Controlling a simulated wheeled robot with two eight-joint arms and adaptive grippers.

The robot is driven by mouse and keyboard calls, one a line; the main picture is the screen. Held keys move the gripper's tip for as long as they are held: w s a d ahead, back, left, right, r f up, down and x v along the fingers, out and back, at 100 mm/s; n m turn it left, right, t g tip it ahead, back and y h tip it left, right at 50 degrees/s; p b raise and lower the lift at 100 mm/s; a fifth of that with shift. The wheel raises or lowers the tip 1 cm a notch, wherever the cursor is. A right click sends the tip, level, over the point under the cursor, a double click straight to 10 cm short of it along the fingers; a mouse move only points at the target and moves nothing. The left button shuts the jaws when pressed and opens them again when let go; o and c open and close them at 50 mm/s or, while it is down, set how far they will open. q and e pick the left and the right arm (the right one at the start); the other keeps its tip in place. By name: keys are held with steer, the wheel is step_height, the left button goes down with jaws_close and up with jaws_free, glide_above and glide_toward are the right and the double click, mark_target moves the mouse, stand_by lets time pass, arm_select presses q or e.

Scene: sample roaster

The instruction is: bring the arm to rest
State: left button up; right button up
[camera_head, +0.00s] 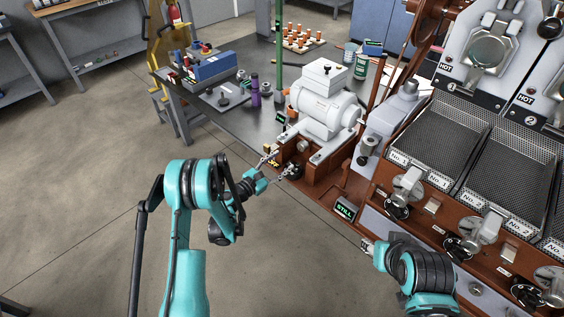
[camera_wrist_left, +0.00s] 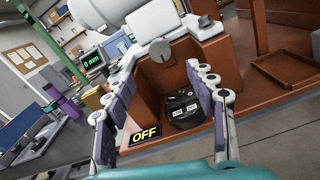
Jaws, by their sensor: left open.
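My left arm is teal and black, reaching in from the lower left of the head view. Its gripper (camera_head: 279,167) is open at the front of the motor's brown base (camera_head: 321,180). In the left wrist view the open gripper (camera_wrist_left: 160,64) has its two fingers spread, with nothing held between them. Beyond and between the fingers is a black rotary switch (camera_wrist_left: 186,110) with small white labels. An OFF sign (camera_wrist_left: 146,133) shows beside it. My right gripper (camera_head: 369,246) is small and partly hidden by its own wrist, near the roaster's front; its jaws are unclear.
A white motor (camera_head: 322,105) stands on the brown base. A STILL display (camera_head: 345,210) is to its right. The roaster's mesh trays (camera_head: 450,135) and handles fill the right. A dark table (camera_head: 225,125) carries tools and a purple bottle (camera_head: 255,98). Open floor (camera_head: 80,190) lies left.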

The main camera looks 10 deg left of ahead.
arm_select(q)
steer(key=s+d+r+m+g+y, duration=0.2)
steer(key=s+r+m+g+y, duration=0.25)
steer(key=s+r+m, duration=0.9)
steer(key=s+a+m+g+y, duration=0.1)
steer(key=s+a+m+y, duration=0.1)
steer(key=s, duration=0.5)
steer(key=s+a+m+g+y, duration=0.1)
steer(key=s+a+m+y, duration=0.1)
steer(key=s+m, duration=0.4)
steer(key=s+a+r+m+g+y, duration=0.1)
steer(key=s+a+m, duration=0.3)
steer(key=s, duration=0.6)
steer(key=shift+a+y, duration=0.35)
steer(key=shift+y, duration=0.2)
